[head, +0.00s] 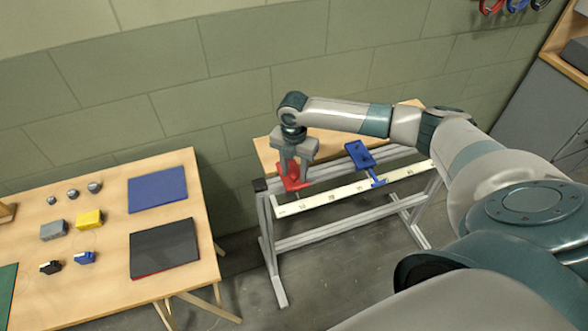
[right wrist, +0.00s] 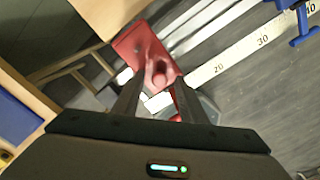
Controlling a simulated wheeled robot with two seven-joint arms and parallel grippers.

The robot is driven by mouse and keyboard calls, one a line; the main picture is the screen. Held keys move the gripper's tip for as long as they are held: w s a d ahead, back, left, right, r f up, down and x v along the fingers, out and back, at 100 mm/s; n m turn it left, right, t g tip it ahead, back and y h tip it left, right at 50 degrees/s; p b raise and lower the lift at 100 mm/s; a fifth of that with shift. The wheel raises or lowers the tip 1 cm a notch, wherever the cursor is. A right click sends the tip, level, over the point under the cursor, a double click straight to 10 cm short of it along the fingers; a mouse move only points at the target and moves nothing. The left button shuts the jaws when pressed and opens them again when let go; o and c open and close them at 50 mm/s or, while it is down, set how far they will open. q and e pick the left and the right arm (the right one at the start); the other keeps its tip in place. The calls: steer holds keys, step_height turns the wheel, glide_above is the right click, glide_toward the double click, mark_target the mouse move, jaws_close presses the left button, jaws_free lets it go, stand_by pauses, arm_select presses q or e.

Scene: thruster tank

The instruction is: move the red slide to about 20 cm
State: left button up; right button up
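The red slide (head: 292,179) sits near the left end of the rail, over the white scale (head: 340,194). In the right wrist view the red slide (right wrist: 135,46) shows as a red plate with a round knob, left of the scale's 20 mark. My right gripper (head: 297,162) points down over it. In the right wrist view its fingers (right wrist: 160,85) stand apart on both sides of the knob, with small gaps showing. The exact pointer reading is hidden. My left gripper is in neither view.
A blue slide (head: 361,157) sits farther right on the same rail, near 40 in the wrist view. A wooden table (head: 110,225) with blocks, knobs and flat panels stands to the left. A wall is behind the rail stand.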

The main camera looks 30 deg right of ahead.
jaws_close()
steer(key=s+d, duration=0.2)
steer(key=d, duration=0.8)
steer(key=shift+s+p, duration=0.2)
steer(key=shift+p, duration=0.1)
steer(key=shift+a, duration=0.15)
jaws_free()
steer(key=shift+w+a, duration=0.1)
